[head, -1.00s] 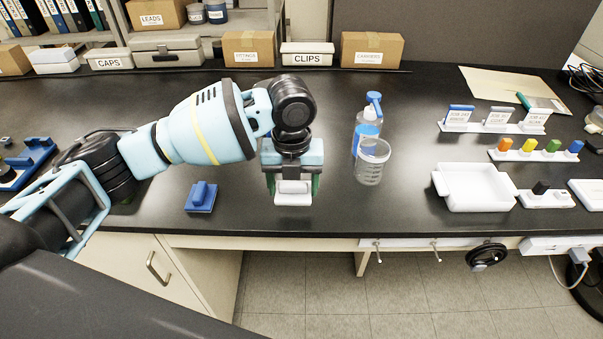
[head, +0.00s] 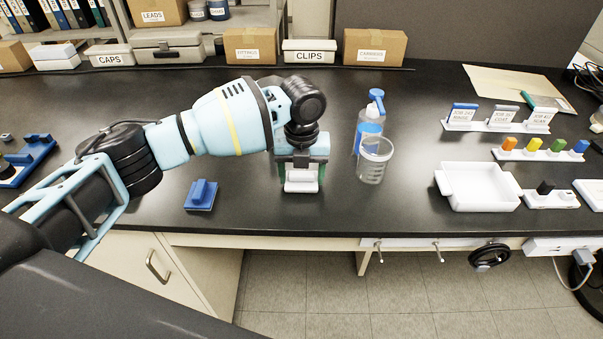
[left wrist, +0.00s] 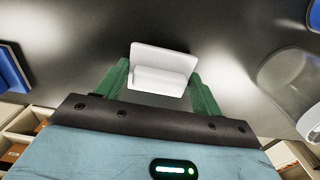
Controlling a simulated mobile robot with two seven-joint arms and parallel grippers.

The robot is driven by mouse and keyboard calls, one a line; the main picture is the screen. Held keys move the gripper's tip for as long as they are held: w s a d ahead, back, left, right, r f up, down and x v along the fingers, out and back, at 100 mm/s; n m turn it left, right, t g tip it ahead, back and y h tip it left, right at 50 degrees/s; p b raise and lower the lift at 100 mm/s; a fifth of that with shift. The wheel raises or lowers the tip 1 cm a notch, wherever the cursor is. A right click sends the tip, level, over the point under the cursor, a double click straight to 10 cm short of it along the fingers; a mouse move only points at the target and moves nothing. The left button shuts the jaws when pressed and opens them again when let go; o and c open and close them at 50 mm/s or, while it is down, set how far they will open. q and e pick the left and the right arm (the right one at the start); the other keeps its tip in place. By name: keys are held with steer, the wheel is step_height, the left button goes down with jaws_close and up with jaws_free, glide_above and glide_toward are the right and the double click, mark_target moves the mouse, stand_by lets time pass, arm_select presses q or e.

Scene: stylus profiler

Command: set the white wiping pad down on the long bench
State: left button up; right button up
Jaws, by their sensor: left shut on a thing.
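The white wiping pad (head: 301,184) is a small white block with a raised grip. My left gripper (head: 301,177) is shut on it, with green fingers on either side of its grip. In the left wrist view the pad (left wrist: 160,72) shows between the green fingertips (left wrist: 158,84). The pad is over the front part of the black long bench (head: 250,214). I cannot tell whether its underside touches the bench top. My right gripper is not in view.
A blue block with a handle (head: 201,195) sits to the left. A clear cup (head: 373,161) and a blue-capped bottle (head: 369,125) stand close on the right. A white tray (head: 478,188) is farther right. The bench between blue block and pad is clear.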

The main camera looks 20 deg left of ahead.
mark_target(302, 173)
arm_select(q)
steer(key=shift+f, duration=0.2)
steer(key=shift+f, duration=0.1)
steer(key=o, duration=1.5)
step_height(302, 173, up, 12)
steer(key=shift+r, duration=0.2)
